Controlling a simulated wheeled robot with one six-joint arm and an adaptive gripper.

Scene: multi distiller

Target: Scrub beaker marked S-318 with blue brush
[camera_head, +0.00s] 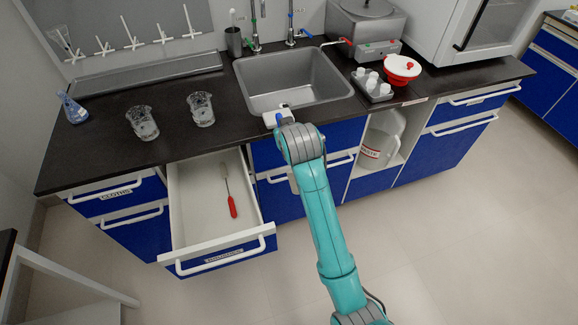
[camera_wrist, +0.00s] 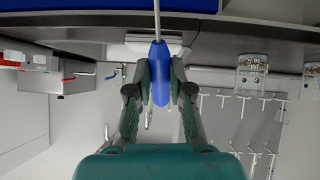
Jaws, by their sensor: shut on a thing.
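My gripper (camera_wrist: 160,88) is shut on the blue handle of the blue brush (camera_wrist: 160,70) in the wrist view. The brush's thin shaft runs to the top edge of that view, and its bristle end is out of view. In the head view my gripper (camera_head: 281,118) is at the counter's front edge, before the sink, and the brush is mostly hidden. Two glass beakers stand on the counter left of the sink, a left one (camera_head: 142,123) and a right one (camera_head: 201,109). Both also show at the right of the wrist view. I cannot read which is marked S-318.
An open drawer (camera_head: 183,205) below the beakers holds a red-handled brush (camera_head: 231,196). The sink (camera_head: 290,80) is empty. A blue flask (camera_head: 73,110) stands at the far left. A grey rack of white bottles (camera_head: 371,88) and a red-and-white pot (camera_head: 402,68) stand right.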

